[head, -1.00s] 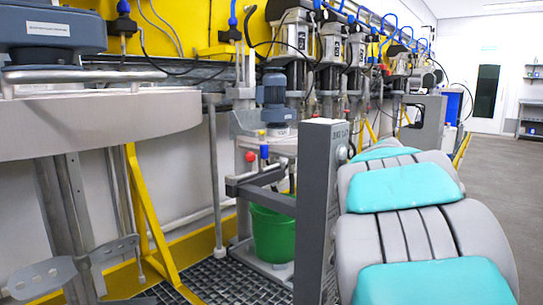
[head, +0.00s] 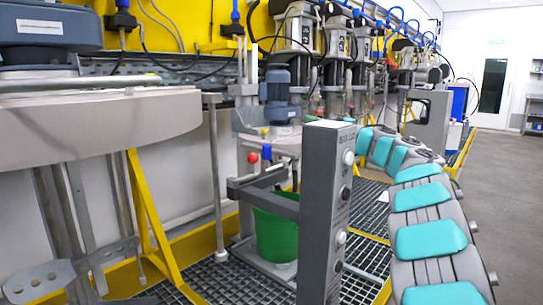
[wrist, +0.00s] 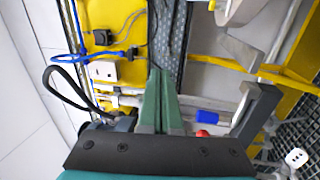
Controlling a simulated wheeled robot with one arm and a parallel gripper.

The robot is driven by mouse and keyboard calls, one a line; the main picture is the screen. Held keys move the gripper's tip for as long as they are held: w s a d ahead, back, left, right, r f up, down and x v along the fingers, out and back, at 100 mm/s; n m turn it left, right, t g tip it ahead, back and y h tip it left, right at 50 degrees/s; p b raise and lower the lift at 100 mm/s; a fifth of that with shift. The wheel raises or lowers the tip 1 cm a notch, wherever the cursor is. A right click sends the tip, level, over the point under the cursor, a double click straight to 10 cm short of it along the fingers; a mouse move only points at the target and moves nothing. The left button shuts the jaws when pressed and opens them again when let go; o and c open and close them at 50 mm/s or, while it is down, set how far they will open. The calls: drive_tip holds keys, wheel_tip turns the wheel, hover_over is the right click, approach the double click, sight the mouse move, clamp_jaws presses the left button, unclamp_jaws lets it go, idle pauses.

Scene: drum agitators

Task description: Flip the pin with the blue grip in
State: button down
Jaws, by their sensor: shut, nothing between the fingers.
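The pin with the blue grip (head: 266,152) is on the drum agitator stand, below the blue-grey motor (head: 279,98). A red knob (head: 252,157) is just left of it. In the wrist view the blue grip (wrist: 207,117) lies to the right of my gripper's fingers, with the red knob (wrist: 202,133) below it. My gripper (wrist: 160,75) is shut and empty, its green fingers together. The fingers are apart from the blue grip. In the head view my gripper is not visible; only my arm shows at the right.
A grey control column (head: 325,205) stands between the agitator and my arm. A green bucket (head: 277,235) is under the stand. A big drum agitator (head: 100,125) with a yellow brace (head: 150,220) is at left. The floor at right is open.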

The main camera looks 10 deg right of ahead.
sight(270, 157)
drive_tip(key=s+a+f+n+g+y, duration=0.4)
drive_tip(key=s+f+n+g, duration=0.2)
drive_tip(key=s+f+g, duration=0.1)
wheel_tip(270, 157, down, 2)
drive_tip(key=shift+a+f+n+g, duration=0.15)
drive_tip(key=shift+n+g, duration=0.25)
drive_tip(key=shift+g, duration=0.5)
drive_tip(key=x, duration=0.5)
drive_tip(key=p+x, duration=0.1)
drive_tip(key=x, duration=0.4)
drive_tip(key=shift+a+r, duration=0.1)
drive_tip(key=shift+r, duration=0.15)
